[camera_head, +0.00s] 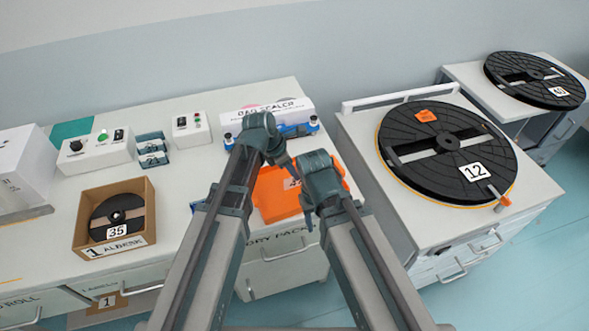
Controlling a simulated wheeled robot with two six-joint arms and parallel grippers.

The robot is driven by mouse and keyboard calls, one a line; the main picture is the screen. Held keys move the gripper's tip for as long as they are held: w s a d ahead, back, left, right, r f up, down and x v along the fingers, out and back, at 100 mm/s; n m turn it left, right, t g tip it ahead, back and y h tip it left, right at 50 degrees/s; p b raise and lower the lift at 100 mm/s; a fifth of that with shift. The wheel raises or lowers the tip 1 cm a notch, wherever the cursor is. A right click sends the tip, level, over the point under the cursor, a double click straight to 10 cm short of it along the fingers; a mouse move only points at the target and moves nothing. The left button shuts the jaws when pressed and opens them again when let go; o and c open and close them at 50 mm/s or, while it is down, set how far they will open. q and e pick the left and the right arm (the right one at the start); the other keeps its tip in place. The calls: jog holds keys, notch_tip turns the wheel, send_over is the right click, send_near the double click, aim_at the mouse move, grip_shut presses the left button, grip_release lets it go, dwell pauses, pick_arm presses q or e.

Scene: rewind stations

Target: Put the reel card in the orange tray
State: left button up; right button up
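A small orange card (427,116) with dark marks lies on the large black reel (450,146) marked 12, on the right-hand cabinet; it looks like the reel card. The orange tray (273,205) is on the left bench near its right front edge, partly covered by my arms. My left gripper (281,158) is above the back of the tray. My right gripper (313,199) is over the tray's right side. Both are away from the card. Their fingers are small and partly hidden, so I cannot tell their opening.
A white bag sealer (265,113) stands behind the tray. A cardboard box (86,220) with a reel marked 35 is at the left, with control boxes (97,149) behind it. A crank handle (500,198) projects at reel 12's front right. Another reel (533,78) lies farther right.

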pick_arm(q)
jog(key=p+v, duration=0.8)
jog(key=v, duration=0.2)
jog(key=shift+s, duration=0.1)
jog(key=s+a+f+m+g+y, duration=0.15)
jog(key=s+a+m, duration=0.4)
jog(key=m, duration=0.65)
jog(key=s+a+m+t+y, duration=0.1)
jog(key=s+a+m+y, duration=0.25)
jog(key=a+m, duration=0.55)
jog(key=s+d+m, duration=0.2)
jog(key=s+d, duration=0.1)
jog(key=d, duration=0.3)
jog(key=s+d+m+g, duration=0.1)
jog(key=s+d+m, duration=0.2)
jog(key=d, duration=0.4)
jog(key=shift+m, duration=0.3)
